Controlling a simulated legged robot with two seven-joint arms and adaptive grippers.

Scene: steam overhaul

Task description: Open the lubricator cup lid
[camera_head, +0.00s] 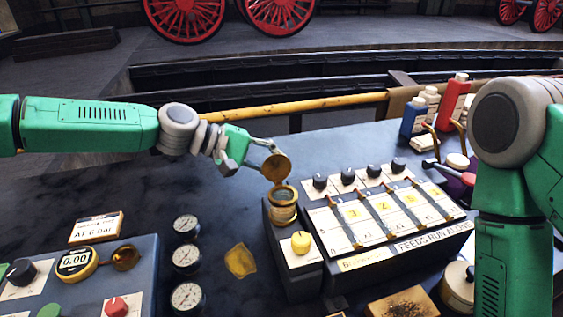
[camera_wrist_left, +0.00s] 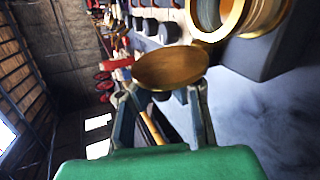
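The lubricator cup (camera_head: 284,212) is a brass-rimmed round cup on a dark block. Its mouth is uncovered, and it shows at the top of the left wrist view (camera_wrist_left: 207,32). The round brass lid (camera_head: 275,168) stands tilted up above the cup's back edge; it also shows in the left wrist view (camera_wrist_left: 170,68). My left gripper (camera_head: 262,156) is at the lid from behind and left. In the left wrist view its fingers (camera_wrist_left: 161,100) are spread, with the lid just beyond the tips; contact is unclear. My right gripper is out of view; only its arm shows.
A sloped panel (camera_head: 385,212) with black knobs stands right of the cup, and a yellow knob (camera_head: 300,242) in front. Gauges (camera_head: 186,260) and a control box (camera_head: 130,285) are at left. Bottles (camera_head: 414,116) stand back right. The bench behind the cup is mostly clear.

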